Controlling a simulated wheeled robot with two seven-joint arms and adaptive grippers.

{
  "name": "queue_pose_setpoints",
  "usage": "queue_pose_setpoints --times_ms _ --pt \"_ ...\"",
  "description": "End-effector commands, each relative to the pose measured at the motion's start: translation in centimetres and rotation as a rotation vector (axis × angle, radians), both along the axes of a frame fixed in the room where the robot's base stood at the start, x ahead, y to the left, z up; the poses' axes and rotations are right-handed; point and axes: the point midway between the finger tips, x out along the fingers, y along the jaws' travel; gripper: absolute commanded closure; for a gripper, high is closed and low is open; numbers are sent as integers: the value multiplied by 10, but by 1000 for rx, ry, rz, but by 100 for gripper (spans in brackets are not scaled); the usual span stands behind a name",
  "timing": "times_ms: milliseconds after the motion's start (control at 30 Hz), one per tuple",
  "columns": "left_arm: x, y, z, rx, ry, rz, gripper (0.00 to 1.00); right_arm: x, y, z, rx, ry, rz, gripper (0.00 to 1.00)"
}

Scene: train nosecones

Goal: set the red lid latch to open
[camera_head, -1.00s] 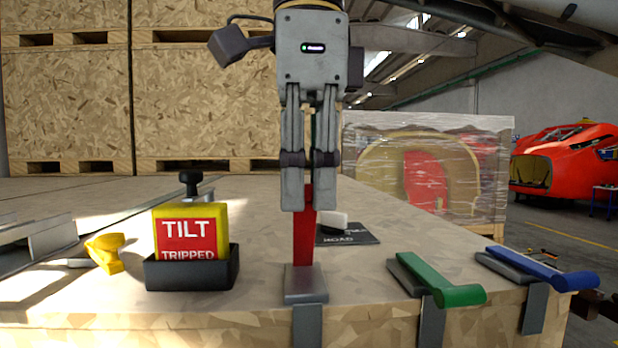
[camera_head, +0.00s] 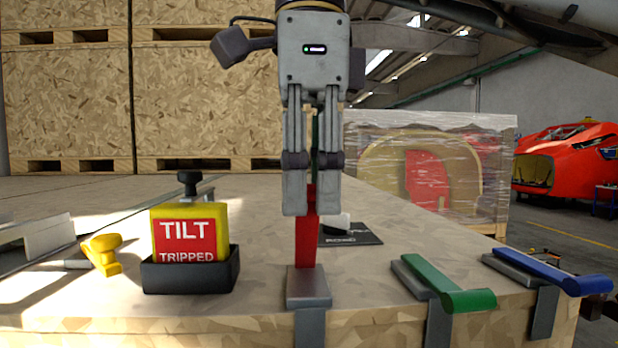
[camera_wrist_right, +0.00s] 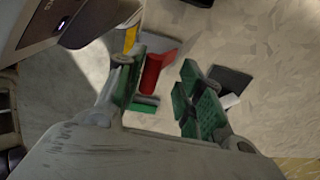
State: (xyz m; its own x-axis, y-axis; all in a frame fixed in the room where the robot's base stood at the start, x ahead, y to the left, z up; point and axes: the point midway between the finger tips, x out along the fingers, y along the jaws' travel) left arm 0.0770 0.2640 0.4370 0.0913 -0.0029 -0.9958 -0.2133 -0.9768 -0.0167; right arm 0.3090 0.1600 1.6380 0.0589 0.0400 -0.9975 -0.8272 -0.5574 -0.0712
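The red lid latch (camera_head: 306,245) stands nearly upright from its grey base plate (camera_head: 308,288) at the crate's front edge. My right gripper (camera_head: 311,212) points down over it, with its fingertips around the lever's upper part in the head view. In the right wrist view the red latch (camera_wrist_right: 152,74) shows between the green-padded fingers of the right gripper (camera_wrist_right: 160,98), nearer the left finger. A gap shows towards the right finger, so the gripper looks open. The fingers partly hide the lever's top. My left gripper is not in view.
A green latch (camera_head: 450,284) and a blue latch (camera_head: 548,273) lie folded over the front edge to the right. A TILT indicator (camera_head: 188,240) in a black holder and a yellow handle (camera_head: 103,254) are at left. A dark card (camera_head: 350,234) lies behind the red latch.

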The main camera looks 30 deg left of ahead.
Motion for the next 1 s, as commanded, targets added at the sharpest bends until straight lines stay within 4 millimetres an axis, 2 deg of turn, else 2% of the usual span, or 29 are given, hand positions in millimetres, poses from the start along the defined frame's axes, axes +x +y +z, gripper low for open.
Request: queue_pose_setpoints --times_ms 367,1000 --pt "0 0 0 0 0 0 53 -1 0 6 -2 -2 -1 63" --pt "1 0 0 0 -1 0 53 -3 -2 37 -6 0 -2 63"
